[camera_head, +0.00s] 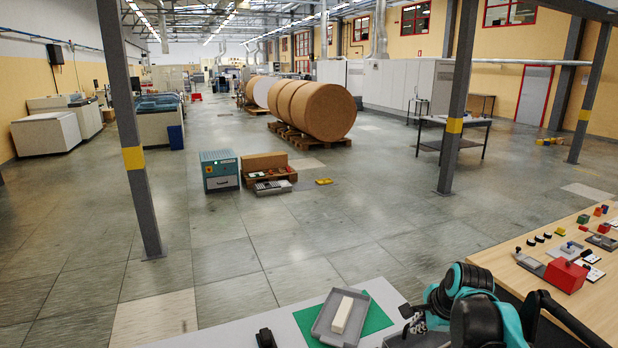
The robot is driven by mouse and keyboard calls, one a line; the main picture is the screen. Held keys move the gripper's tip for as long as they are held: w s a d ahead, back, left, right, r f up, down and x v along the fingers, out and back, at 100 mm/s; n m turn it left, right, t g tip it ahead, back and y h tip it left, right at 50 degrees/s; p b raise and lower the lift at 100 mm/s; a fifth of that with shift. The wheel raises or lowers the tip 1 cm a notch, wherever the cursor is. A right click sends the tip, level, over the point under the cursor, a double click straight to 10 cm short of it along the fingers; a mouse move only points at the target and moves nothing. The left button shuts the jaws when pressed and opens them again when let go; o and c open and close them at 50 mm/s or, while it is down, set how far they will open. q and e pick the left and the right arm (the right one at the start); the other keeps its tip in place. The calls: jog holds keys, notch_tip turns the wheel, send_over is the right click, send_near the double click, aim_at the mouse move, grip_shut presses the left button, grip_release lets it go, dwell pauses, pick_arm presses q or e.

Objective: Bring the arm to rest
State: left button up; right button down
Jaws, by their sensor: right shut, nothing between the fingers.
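My right arm, teal and black, comes in at the bottom right and is folded over the edge of the white table (222,338). My right gripper (412,322) is at the arm's left side, shut and empty. It is small and partly hidden by the arm. It is to the right of a grey tray (322,322), apart from it. The tray lies on a green mat (376,320) and holds a cream-white block (343,314). My left gripper does not show.
A small black object (265,338) is left of the tray. A wooden table (522,288) at right carries a red box (566,275), small trays and several coloured pieces. Beyond are open tiled floor, grey posts (455,125) and large brown rolls (325,110) on pallets.

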jog(key=s+a+f+n+t+b, duration=0.1)
jog(key=s+a+f+n, duration=0.3)
jog(key=s+n, duration=0.5)
jog(key=s+a+f+n+b, duration=0.2)
jog(key=s+a+f+n, duration=0.2)
jog(key=s+n, duration=0.6)
notch_tip(320, 180, down, 2)
jog(key=shift+s+a+f+t+h+b, duration=0.15)
jog(key=shift+s+t+h+b, duration=0.25)
jog(key=shift+s, duration=0.4)
